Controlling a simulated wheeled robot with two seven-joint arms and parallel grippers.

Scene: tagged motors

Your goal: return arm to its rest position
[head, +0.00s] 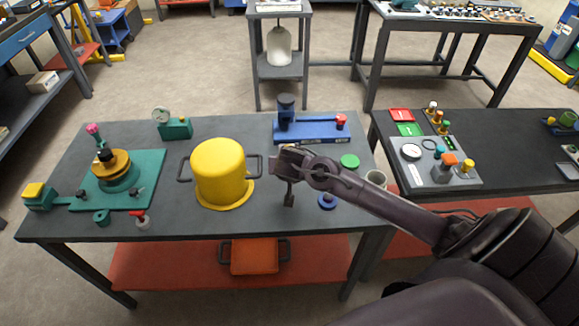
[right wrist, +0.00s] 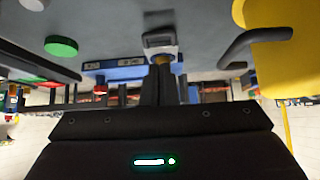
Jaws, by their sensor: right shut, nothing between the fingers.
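My right arm reaches in from the right in the head view. Its gripper (head: 289,201) points down over the dark workbench (head: 215,133), right of the yellow pot (head: 218,170). The fingers are shut with nothing between them. In the right wrist view the dark closed fingers (right wrist: 161,72) show in the middle. A small grey piece shows just past them there; I cannot tell whether it is part of the gripper. The wrist view also shows the yellow pot (right wrist: 285,60) at the right. My left gripper is not in view.
A blue fixture (head: 310,132) with a dark cylinder stands behind the gripper. A green disc (head: 349,161) and a blue disc (head: 327,202) lie to its right. A green fixture (head: 120,180) stands at left. A second table (head: 520,150) holds a gauge panel (head: 436,173).

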